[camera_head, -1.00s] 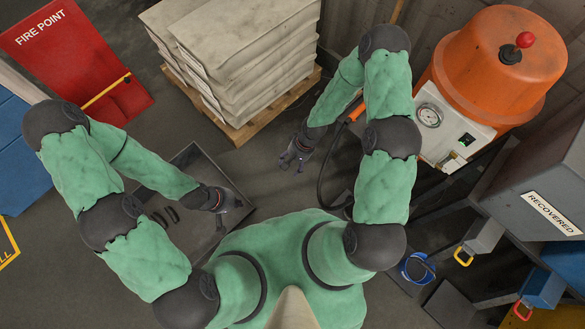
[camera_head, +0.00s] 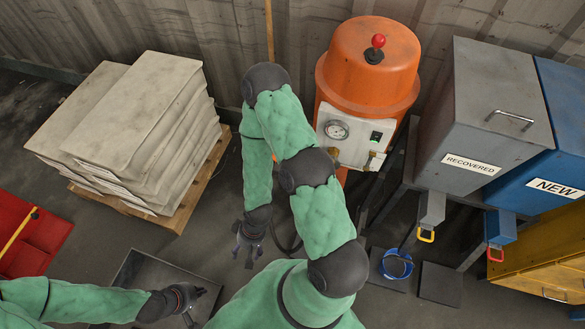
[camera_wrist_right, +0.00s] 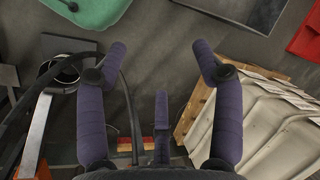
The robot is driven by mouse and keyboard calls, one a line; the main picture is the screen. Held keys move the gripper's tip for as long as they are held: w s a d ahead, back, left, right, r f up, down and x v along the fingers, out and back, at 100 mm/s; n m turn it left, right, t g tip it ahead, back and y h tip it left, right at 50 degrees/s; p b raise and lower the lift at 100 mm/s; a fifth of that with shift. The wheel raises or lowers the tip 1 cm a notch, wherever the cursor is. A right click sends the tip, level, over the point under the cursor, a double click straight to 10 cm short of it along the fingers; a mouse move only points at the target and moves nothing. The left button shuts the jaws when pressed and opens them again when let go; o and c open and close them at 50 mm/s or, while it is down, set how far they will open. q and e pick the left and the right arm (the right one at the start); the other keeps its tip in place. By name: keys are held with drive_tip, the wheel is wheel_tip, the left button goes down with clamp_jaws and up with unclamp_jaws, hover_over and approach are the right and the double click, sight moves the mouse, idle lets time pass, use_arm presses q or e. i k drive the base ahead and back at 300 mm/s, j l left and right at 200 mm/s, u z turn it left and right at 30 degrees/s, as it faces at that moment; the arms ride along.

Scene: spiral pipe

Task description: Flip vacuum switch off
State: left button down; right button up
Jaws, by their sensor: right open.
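The orange vacuum (camera_head: 368,65) stands against the corrugated wall, with a red knob (camera_head: 377,42) on its lid. Its white panel (camera_head: 352,143) carries a round gauge (camera_head: 336,130) and a small dark switch with a green part (camera_head: 376,137). I cannot tell the switch's position. My right gripper (camera_head: 249,243) hangs left of and below the panel, apart from it. In the right wrist view its purple fingers (camera_wrist_right: 160,62) are spread and empty. My left gripper (camera_head: 188,300) is at the bottom left, far from the vacuum; its finger state is too small to tell.
A pallet of stacked sacks (camera_head: 140,130) stands left. A grey RECOVERED bin (camera_head: 480,110) and a blue NEW bin (camera_head: 560,150) stand right of the vacuum. A dark tray (camera_head: 130,275) and a blue round object (camera_head: 397,264) lie low. A dark hose (camera_head: 290,240) runs near my right gripper.

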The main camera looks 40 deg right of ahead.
sight(375, 137)
drive_tip(key=k+z, duration=0.1)
drive_tip(key=z, duration=0.3)
drive_tip(key=k+l+z, duration=0.1)
drive_tip(key=z, duration=0.35)
drive_tip(key=i+z, duration=0.2)
drive_tip(key=z, duration=1.05)
